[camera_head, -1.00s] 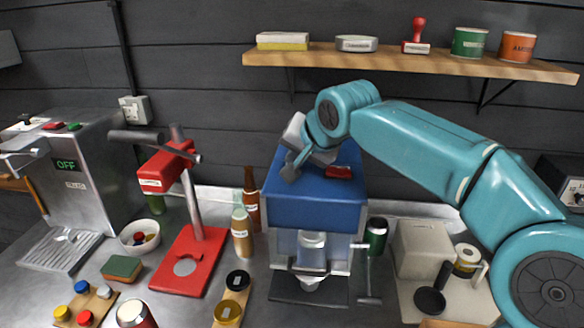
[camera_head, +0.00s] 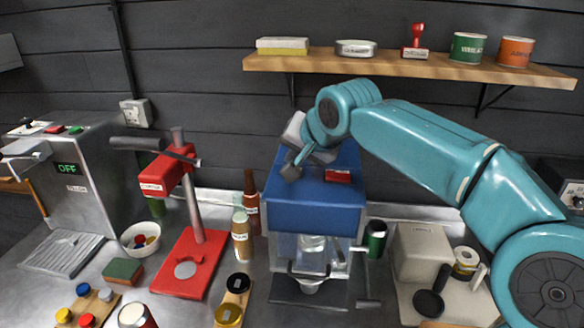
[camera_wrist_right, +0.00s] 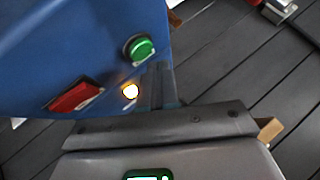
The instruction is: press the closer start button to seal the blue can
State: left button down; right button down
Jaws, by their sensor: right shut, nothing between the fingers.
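The closer (camera_head: 315,208) has a blue top and stands on the bench at centre. Its red button (camera_head: 338,175) shows on the top. In the right wrist view, the blue top (camera_wrist_right: 60,45) carries a round green button (camera_wrist_right: 140,48), the red button (camera_wrist_right: 75,96) and a lit yellowish lamp (camera_wrist_right: 131,91). My right gripper (camera_head: 291,171) is shut and empty at the top's left part; its fingers (camera_wrist_right: 162,82) show close beside the lamp and green button. Contact cannot be told. A pale can shape (camera_head: 312,243) stands behind the clear guard; its colour is unclear. My left gripper is out of view.
A red lever press (camera_head: 192,262) stands left of the closer, with bottles (camera_head: 242,235) between them. A green can (camera_head: 376,238) and a pale block (camera_head: 421,252) stand at right. A wooden shelf (camera_head: 410,64) hangs above my right arm.

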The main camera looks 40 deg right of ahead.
notch_tip(320, 180, up, 5)
jog(key=p, duration=0.4)
dwell(0.3)
dwell(0.8)
